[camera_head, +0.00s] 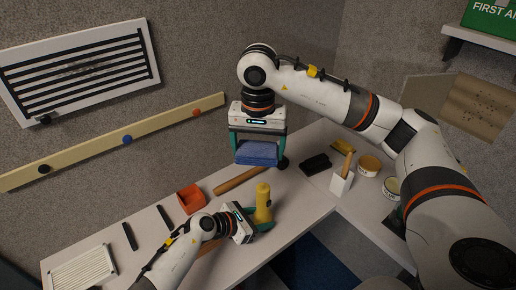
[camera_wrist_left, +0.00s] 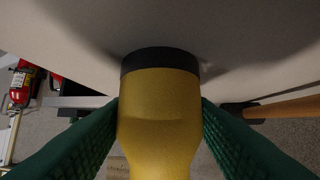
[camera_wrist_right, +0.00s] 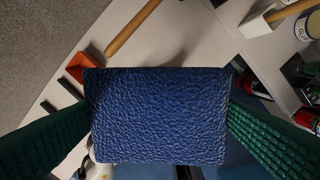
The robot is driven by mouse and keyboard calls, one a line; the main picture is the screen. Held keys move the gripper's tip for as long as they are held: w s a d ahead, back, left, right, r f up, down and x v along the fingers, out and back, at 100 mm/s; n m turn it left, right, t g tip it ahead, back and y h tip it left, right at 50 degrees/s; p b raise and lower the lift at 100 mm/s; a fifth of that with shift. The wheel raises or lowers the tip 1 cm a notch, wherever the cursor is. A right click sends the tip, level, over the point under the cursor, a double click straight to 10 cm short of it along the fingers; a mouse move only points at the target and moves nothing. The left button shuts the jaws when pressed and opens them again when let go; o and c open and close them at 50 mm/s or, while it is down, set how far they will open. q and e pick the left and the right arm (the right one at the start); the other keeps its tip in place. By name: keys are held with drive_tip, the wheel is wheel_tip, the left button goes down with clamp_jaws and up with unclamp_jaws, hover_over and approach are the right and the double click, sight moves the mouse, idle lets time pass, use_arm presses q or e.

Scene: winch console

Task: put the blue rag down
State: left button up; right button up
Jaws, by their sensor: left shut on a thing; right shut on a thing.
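The blue rag (camera_head: 257,152) is folded into a thick pad and held in my right gripper (camera_head: 257,146), above the back part of the white bench. In the right wrist view the rag (camera_wrist_right: 158,115) fills the space between the green fingers and hides much of the bench below. My left gripper (camera_head: 254,222) is shut on a yellow bottle-like thing with a dark end, which stands upright at the bench. In the left wrist view this yellow thing (camera_wrist_left: 158,120) sits between both green fingers, its dark end close to the pale surface.
An orange-red bin (camera_head: 191,198) and a wooden handle (camera_head: 237,181) lie near the rag. A black block (camera_head: 315,164), a white holder (camera_head: 341,183) and tins (camera_head: 369,166) stand to the right. Some bare bench (camera_head: 300,205) shows right of the yellow thing.

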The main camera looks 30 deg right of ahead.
idle(0.8)
drive_tip(key=s+a+f+m, duration=0.3)
drive_tip(key=s+f+m, duration=0.1)
drive_tip(key=s+f, duration=0.35)
drive_tip(key=s+a+f+m, duration=0.3)
drive_tip(key=s+f+m, duration=0.1)
drive_tip(key=s+f, duration=0.4)
drive_tip(key=w+d+f+m+h, duration=0.1)
drive_tip(key=d+f, duration=0.2)
drive_tip(key=d, duration=0.7)
drive_tip(key=d+f+m, duration=0.2)
drive_tip(key=d, duration=0.9)
drive_tip(key=d+r+n, duration=0.1)
drive_tip(key=d+r, duration=0.2)
drive_tip(key=d, duration=0.5)
drive_tip(key=d+r+n, duration=0.1)
drive_tip(key=d+r, duration=0.1)
drive_tip(key=d, duration=0.7)
drive_tip(key=f, duration=0.9)
drive_tip(key=shift+s, duration=0.25)
